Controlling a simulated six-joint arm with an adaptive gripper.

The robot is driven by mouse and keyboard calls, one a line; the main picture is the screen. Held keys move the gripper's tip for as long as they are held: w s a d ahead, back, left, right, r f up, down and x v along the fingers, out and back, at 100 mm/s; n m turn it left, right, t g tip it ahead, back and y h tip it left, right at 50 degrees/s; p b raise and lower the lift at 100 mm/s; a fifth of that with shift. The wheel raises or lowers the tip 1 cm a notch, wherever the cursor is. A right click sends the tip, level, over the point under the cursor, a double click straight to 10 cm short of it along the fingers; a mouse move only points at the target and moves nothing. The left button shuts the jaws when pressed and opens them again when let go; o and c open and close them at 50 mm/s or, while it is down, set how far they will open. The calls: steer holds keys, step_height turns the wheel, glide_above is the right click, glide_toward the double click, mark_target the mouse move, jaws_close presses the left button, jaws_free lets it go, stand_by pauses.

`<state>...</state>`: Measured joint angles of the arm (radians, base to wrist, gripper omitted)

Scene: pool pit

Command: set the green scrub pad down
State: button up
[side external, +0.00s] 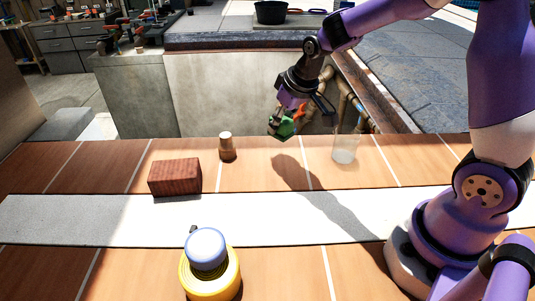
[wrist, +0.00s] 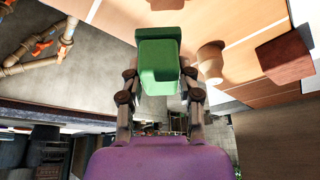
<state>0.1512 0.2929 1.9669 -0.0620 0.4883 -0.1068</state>
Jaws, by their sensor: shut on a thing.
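The green scrub pad (wrist: 158,65) is between the fingers of my gripper (wrist: 160,85) in the wrist view. In the side view the pad (side external: 286,128) shows as a small green piece at the tip of my gripper (side external: 284,118). My gripper is shut on the pad and holds it in the air, above and near the far edge of the brown tabletop (side external: 265,265). A shadow falls on the tabletop below it. The exact height over the table cannot be told.
A small tan and brown cup-like piece (side external: 227,147) and a red-brown block (side external: 175,177) stand to the left. A clear cup (side external: 345,149) is to the right. A yellow ring-shaped thing (side external: 209,280) with a blue top (side external: 205,249) is in front. The pale strip's middle is clear.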

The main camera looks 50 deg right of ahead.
steer(key=d+f, duration=0.1)
steer(key=w+d+f, duration=0.1)
steer(key=d, duration=0.1)
steer(key=shift+f, duration=1.95)
steer(key=shift+f, duration=0.15)
steer(key=o, duration=1)
steer(key=shift+o, duration=0.2)
steer(key=v, duration=1.2)
steer(key=s+a+r, duration=0.2)
steer(key=s+a, duration=0.1)
steer(key=s, duration=0.3)
steer(key=s+a+r+t, duration=0.1)
steer(key=s+a+r, duration=0.2)
steer(key=s, duration=0.4)
steer(key=shift+a, duration=0.6)
